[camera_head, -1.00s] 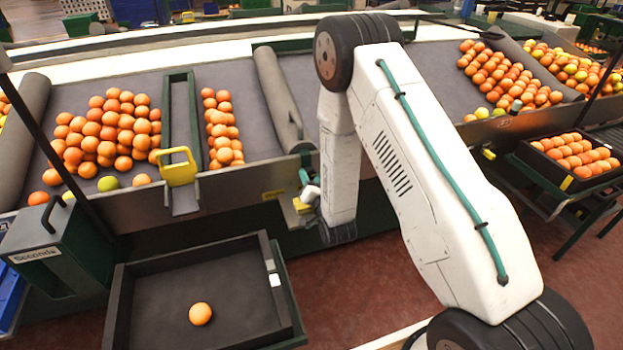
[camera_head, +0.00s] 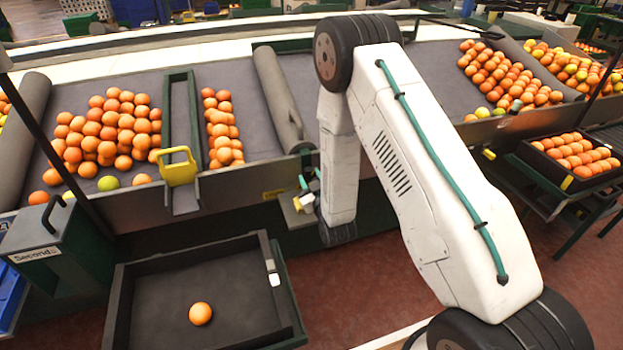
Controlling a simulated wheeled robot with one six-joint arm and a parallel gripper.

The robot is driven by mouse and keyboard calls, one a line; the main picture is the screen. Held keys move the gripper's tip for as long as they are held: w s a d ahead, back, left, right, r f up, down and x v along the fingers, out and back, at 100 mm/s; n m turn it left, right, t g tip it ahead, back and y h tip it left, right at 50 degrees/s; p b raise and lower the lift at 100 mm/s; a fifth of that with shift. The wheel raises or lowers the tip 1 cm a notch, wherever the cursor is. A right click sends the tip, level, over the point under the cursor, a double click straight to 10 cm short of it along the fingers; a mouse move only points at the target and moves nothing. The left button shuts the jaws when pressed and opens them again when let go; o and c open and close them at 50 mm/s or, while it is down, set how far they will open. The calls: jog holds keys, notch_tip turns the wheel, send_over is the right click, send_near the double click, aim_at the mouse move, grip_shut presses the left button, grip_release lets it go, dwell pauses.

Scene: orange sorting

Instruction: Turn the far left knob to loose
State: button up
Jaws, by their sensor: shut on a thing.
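My gripper (camera_head: 305,190) is at the dark front of the sorting table, just left of my white forearm, which partly covers it. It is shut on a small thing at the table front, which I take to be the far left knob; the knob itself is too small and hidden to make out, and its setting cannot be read. A yellow-marked grey block (camera_head: 297,210) sits right below the gripper.
Oranges lie heaped on the grey sloped table (camera_head: 330,75) behind. A yellow-handled gate (camera_head: 180,168) stands to the left. A dark tray (camera_head: 160,270) with one orange (camera_head: 201,314) is below left. A crate of oranges (camera_head: 577,150) is at right.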

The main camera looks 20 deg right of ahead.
jog(key=n, duration=0.7)
jog(key=shift+f, duration=0.1)
dwell(0.5)
jog(key=o, duration=1)
jog(key=shift+s, duration=0.15)
jog(key=s, duration=0.7)
jog(key=shift+s, duration=0.35)
